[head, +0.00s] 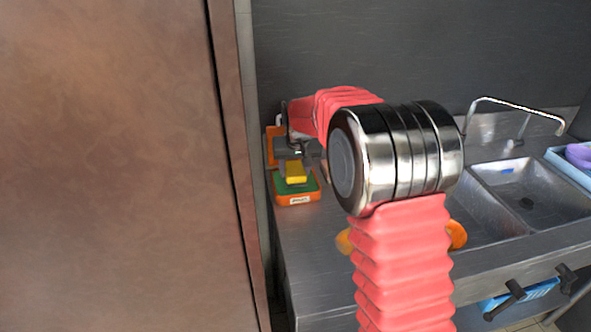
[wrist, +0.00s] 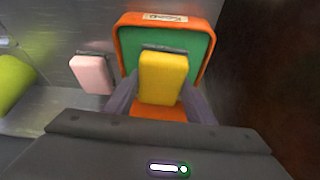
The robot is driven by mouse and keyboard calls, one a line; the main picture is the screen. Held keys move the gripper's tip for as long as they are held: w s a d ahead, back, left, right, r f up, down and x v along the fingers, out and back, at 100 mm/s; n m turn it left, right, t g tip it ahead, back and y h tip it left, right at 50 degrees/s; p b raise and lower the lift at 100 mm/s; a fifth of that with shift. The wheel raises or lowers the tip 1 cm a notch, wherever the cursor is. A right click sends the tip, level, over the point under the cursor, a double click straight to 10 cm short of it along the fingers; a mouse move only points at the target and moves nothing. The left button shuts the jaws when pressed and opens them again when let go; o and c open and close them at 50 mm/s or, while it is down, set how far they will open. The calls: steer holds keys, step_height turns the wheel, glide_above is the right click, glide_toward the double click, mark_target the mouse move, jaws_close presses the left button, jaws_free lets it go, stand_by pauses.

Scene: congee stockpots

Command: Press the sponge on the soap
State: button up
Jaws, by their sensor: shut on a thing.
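My gripper (head: 292,163) is shut on a yellow block (wrist: 163,77) that looks like the sponge, with one finger on each side. The yellow block also shows in the head view (head: 295,171). It is over an orange tray (head: 298,199) with a green inside (wrist: 196,50) and a small white label. I cannot tell whether the block touches the green surface. A pink block (wrist: 91,74) lies on the metal left of the tray in the wrist view. Which thing is the soap is not clear.
A second orange item (head: 271,146) is behind, partly hidden by my gripper. A yellow-green rounded object (wrist: 12,82) is at the wrist view's left edge. A large brown panel (head: 110,160) closes off the left. Sinks (head: 530,195) and a tap (head: 515,103) are at right.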

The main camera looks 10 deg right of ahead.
mark_target(295, 168)
steer(key=shift+f, duration=0.6)
stand_by(2.1)
steer(key=shift+r, duration=3.6)
